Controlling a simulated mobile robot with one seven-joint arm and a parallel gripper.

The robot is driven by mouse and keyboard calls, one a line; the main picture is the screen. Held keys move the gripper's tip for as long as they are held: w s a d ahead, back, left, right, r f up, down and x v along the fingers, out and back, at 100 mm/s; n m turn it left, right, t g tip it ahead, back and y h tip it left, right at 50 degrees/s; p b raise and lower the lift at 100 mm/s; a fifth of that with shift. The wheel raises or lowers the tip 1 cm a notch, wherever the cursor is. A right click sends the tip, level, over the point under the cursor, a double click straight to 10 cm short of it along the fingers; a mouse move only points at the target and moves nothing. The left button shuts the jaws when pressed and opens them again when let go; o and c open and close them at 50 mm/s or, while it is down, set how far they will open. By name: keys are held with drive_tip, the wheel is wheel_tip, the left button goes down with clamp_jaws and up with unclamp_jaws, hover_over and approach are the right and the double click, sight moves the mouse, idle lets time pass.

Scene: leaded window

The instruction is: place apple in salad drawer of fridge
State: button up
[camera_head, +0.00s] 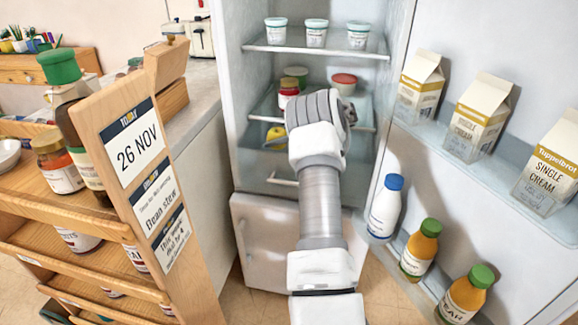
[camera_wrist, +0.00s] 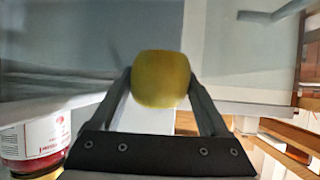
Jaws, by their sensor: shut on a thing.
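My gripper (camera_wrist: 160,88) is shut on a yellow apple (camera_wrist: 160,80), which sits between its two dark fingers in the wrist view. In the head view my arm reaches into the open fridge and hides most of the gripper. The yellow apple (camera_head: 276,133) shows just left of my wrist, below the lower shelf edge. The salad drawer (camera_head: 262,178), with a pale handle, is at the bottom of the fridge compartment, below the apple. My arm covers part of it, and I cannot tell how far it is pulled out.
Jars and tubs, including a red-lidded jar (camera_head: 288,92), stand on the shelf near my wrist; a jar (camera_wrist: 35,145) is close in the wrist view. The open fridge door (camera_head: 440,165) at right holds cartons and bottles. A wooden rack (camera_head: 140,140) stands at left.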

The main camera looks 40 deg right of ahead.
wheel_tip(320, 180, down, 7)
drive_tip(key=shift+f+b, duration=0.2)
drive_tip(key=shift+b, duration=0.95)
drive_tip(key=shift+f, duration=0.55)
drive_tip(key=o, duration=1.3)
